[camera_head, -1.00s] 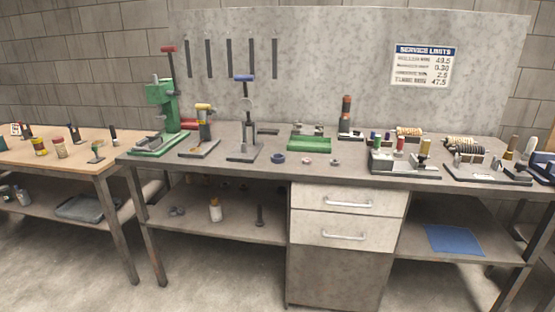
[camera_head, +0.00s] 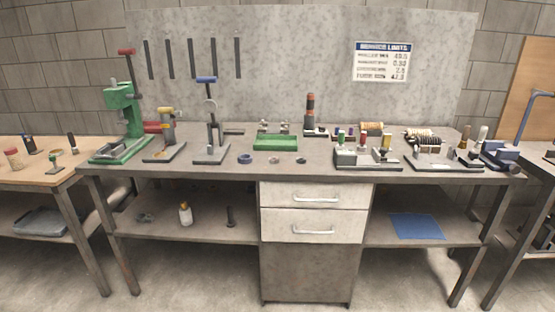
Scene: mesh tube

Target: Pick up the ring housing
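A small dark blue ring (camera_head: 245,159) lies on the grey workbench (camera_head: 215,172), in front of the blue-handled press stand (camera_head: 208,130). It is the most ring-like part in view, but I cannot tell for sure that it is the ring housing. To its right lie a small pale ring-shaped part (camera_head: 274,160) and a small dark grey part (camera_head: 301,160). All three sit apart on the bench top near its front edge. Neither of my grippers shows in the head view.
A green press (camera_head: 122,110) stands at the bench's left end. A green tray (camera_head: 275,143) lies behind the small parts. Several fixtures, including one with coloured posts (camera_head: 367,160), fill the right side. A wooden table (camera_head: 40,175) stands left. Open floor lies in front.

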